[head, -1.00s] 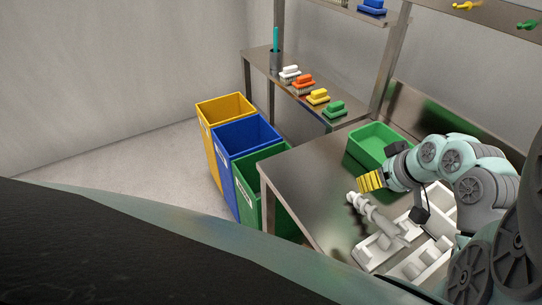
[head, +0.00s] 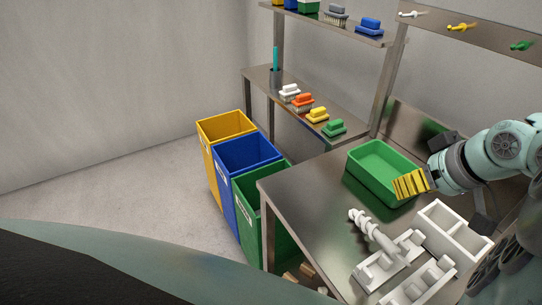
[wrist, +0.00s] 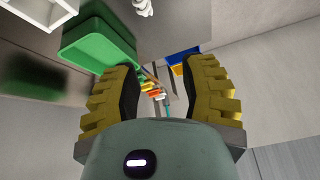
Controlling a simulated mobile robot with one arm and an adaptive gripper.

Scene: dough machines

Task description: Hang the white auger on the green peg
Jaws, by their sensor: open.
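The white auger (head: 373,233) lies at a slant on the white holder blocks (head: 392,262) on the metal table. Its screw end points to the back left. The green peg (head: 522,45) is on the wall rail at the upper right, beside a yellow and a white peg. My gripper (head: 411,184) has yellow fingers and is open and empty. It is above the table by the right end of the green tub, apart from the auger. In the wrist view my gripper (wrist: 165,90) shows its fingers spread with nothing between them.
The green tub (head: 357,179) stands at the table's back. A white divided tray (head: 452,231) is at the right. Shelves with brushes (head: 317,114) and a metal upright are behind. Yellow, blue and green bins (head: 225,124) stand to the left. Bare table lies left of the auger.

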